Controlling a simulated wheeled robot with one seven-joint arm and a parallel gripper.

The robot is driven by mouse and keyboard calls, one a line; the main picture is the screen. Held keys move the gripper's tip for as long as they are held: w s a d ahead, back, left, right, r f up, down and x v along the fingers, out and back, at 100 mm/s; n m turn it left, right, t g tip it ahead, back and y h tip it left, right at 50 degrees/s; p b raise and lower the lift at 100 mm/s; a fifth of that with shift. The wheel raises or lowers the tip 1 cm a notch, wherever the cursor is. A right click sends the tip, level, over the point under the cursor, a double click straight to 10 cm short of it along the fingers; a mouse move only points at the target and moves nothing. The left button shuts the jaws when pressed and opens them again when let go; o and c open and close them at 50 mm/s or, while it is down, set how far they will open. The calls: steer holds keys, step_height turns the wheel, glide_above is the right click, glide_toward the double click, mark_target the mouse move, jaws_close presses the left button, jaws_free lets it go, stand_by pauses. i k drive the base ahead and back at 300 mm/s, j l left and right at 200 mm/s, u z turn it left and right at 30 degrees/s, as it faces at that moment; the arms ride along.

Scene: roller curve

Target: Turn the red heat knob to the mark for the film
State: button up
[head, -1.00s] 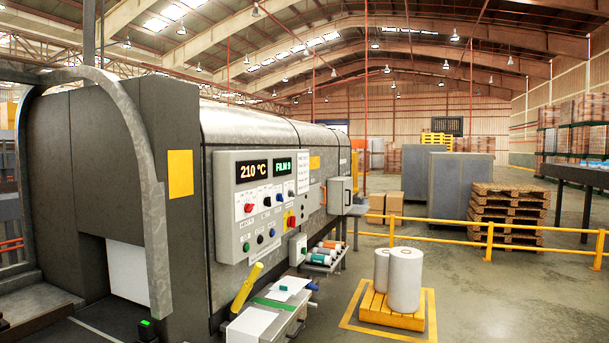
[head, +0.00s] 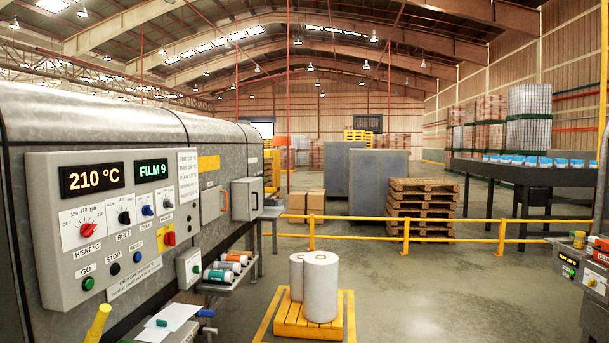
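The red heat knob (head: 88,230) is on the grey control panel (head: 60,290) at the left of the head view, above the label HEAT °C. Temperature marks are printed around it. It is too small to read surely which mark it points at. The left display (head: 91,179) reads 210 °C in orange. The green display (head: 153,173) beside it reads FILM 9. A white card (head: 188,177) at the panel's right edge lists lines of small text, too fine to read surely. My gripper is not in view.
Other knobs, a red emergency switch on yellow (head: 168,238) and a green GO button (head: 88,283) share the panel. White rolls (head: 320,287) stand on a yellow pallet to the right.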

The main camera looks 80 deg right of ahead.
mark_target(86, 230)
steer(key=k+l+z, duration=0.1)
steer(key=l+z, duration=0.4)
steer(key=l, duration=0.2)
steer(key=l+z, duration=0.5)
steer(key=l, duration=0.2)
steer(key=i+l+z, duration=0.15)
steer(key=l+z, duration=0.35)
steer(key=l, duration=0.2)
steer(key=i+j+u, duration=0.1)
steer(key=u, duration=0.3)
steer(key=i, duration=0.1)
